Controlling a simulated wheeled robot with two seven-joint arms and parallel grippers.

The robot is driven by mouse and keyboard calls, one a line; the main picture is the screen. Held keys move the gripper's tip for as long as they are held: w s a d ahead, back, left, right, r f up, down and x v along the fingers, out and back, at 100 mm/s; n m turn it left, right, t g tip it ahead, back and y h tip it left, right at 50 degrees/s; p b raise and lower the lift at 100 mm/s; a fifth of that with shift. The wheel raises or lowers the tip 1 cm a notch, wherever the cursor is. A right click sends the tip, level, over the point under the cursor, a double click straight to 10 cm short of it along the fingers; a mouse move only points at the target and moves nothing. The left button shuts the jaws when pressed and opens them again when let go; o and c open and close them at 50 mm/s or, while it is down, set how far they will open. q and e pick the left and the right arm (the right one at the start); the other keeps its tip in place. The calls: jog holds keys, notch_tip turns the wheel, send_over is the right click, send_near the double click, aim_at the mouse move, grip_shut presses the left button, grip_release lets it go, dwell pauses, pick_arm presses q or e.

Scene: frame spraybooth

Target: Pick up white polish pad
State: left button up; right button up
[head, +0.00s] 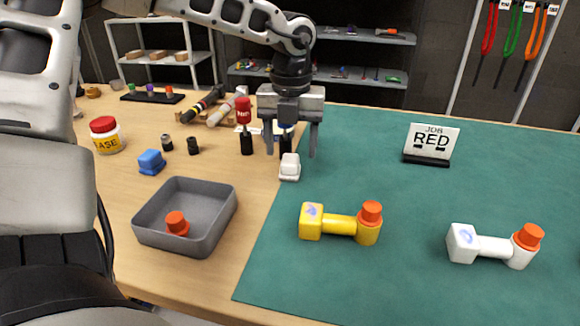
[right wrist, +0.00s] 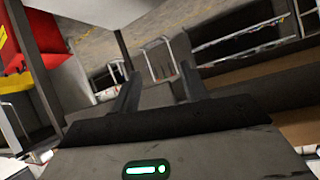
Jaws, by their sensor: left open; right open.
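The white polish pad (head: 289,168) is a small white block at the left edge of the green mat. My left gripper (head: 291,152) hangs from above with its fingers pointing down, open, just behind and above the pad. I cannot tell whether the fingers are around it. A blue pad (head: 151,162) of similar shape lies on the wood to the left. My right gripper (right wrist: 158,92) shows in the right wrist view, open and empty, away from the bench objects.
A grey tray (head: 185,218) holds an orange cap. A yellow part (head: 340,224) and a white part (head: 492,246), both with orange caps, lie on the green mat (head: 400,285). A "JOB RED" sign (head: 432,143) stands behind. A red-topped bottle (head: 244,125) stands near my left gripper.

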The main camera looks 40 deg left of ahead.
aim_at(290, 159)
pick_arm(q)
jog(key=f, duration=0.4)
jog(key=shift+a+f, duration=0.2)
jog(key=shift+f, duration=0.2)
jog(key=c, duration=1.1)
jog(key=shift+r, duration=0.2)
notch_tip(290, 159, up, 10)
jog(key=shift+f, duration=0.1)
jog(key=shift+o, duration=0.6)
